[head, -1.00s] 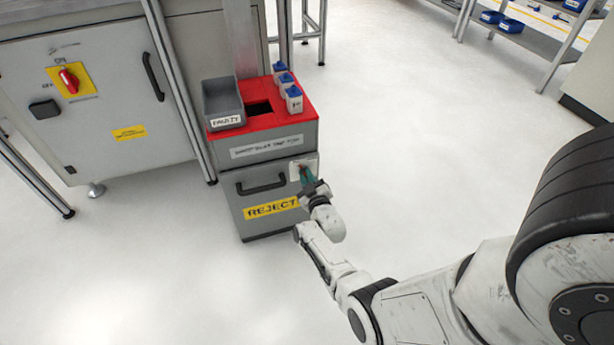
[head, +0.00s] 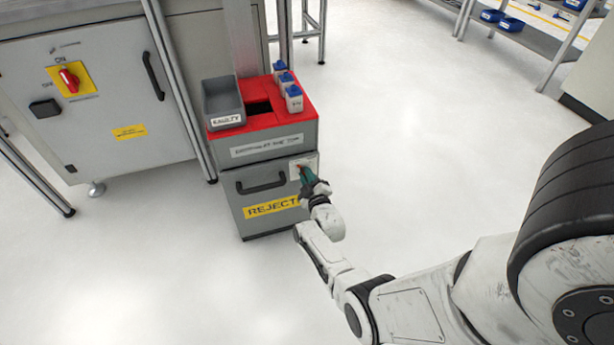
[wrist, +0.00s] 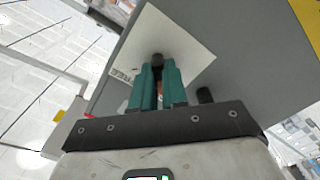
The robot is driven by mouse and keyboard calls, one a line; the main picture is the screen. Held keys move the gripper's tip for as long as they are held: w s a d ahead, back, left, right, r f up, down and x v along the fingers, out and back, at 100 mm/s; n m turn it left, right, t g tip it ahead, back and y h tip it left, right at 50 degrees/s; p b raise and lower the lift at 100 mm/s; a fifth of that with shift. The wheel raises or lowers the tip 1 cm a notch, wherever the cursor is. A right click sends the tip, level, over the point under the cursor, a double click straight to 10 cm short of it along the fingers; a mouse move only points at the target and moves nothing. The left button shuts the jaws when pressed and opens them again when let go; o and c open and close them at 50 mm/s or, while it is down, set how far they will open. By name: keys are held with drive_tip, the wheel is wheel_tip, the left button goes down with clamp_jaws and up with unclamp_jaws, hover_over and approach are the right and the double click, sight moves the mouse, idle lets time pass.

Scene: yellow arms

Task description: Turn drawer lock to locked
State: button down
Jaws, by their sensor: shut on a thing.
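The drawer lock is a pale square plate on the front of the grey reject cabinet. The plate (head: 296,165) sits right of the black drawer handle (head: 263,184), and it shows large and tilted in the wrist view (wrist: 185,48). A dark round-ended knob (wrist: 157,61) stands at the middle of the plate. My gripper (head: 304,172) is at the plate, and its green fingers (wrist: 157,80) are shut on the knob. The fingers hide most of the knob, and I cannot read the lock's setting.
The cabinet's red top (head: 262,100) holds a grey bin (head: 223,104) and several small blue-capped bottles (head: 287,84). A machine cabinet with a red switch (head: 69,80) stands to the left. The floor right of the reject cabinet is clear.

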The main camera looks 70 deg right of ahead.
drive_tip(key=c, duration=1.2)
unclamp_jaws()
drive_tip(key=shift+o, duration=0.2)
drive_tip(key=p+v, duration=0.6)
drive_tip(key=v, duration=0.4)
drive_tip(key=shift+s+a+p, duration=0.25)
drive_tip(key=shift+s+p, duration=0.05)
drive_tip(key=shift+p, duration=0.1)
